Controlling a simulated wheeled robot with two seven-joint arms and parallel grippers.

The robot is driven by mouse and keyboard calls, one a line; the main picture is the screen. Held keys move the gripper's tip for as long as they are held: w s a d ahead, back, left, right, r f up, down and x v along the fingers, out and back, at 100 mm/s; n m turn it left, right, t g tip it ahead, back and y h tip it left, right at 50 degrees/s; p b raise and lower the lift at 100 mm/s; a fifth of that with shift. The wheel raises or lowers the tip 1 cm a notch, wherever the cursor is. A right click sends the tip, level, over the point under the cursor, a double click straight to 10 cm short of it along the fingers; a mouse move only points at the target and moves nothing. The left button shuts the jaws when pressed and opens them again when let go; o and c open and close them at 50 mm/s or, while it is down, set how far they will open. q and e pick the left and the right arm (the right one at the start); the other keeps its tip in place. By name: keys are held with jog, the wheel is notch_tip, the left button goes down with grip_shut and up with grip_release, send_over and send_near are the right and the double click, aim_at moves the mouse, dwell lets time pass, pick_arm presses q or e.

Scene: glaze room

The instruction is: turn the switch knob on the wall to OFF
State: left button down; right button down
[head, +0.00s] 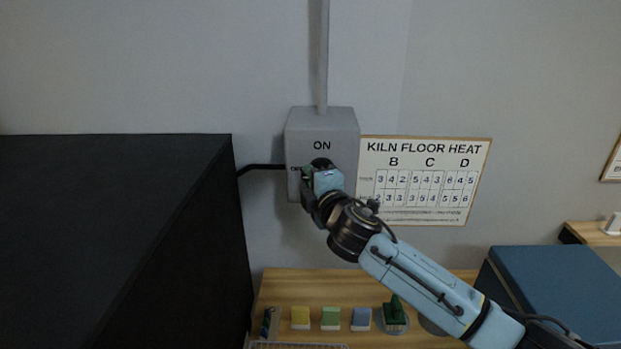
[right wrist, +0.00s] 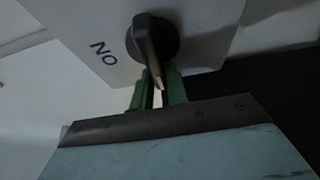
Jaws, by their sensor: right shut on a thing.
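A grey switch box (head: 345,122) is on the wall, marked ON above its knob. Part of an OFF label shows to the knob's left, mostly hidden by my gripper. The black knob (head: 320,162) is largely covered in the head view. My right gripper (head: 316,174), with green fingers (right wrist: 160,90), is shut on this bar. My left gripper is not in view.
A large black block (head: 180,230) stands close on the left. A heat chart (head: 480,150) hangs right of the switch box. Below, a wooden table (head: 290,285) holds small coloured blocks and a green piece (head: 395,312). A blue box (head: 550,280) stands at the right.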

jog(key=shift+w+d+f, duration=0.1)
jog(key=shift+d+f, duration=0.15)
jog(key=c, duration=1.4)
grip_release()
jog(key=shift+r, duration=0.25)
jog(key=shift+a, duration=0.15)
jog(key=b+v, duration=0.2)
jog(key=v, duration=1.1)
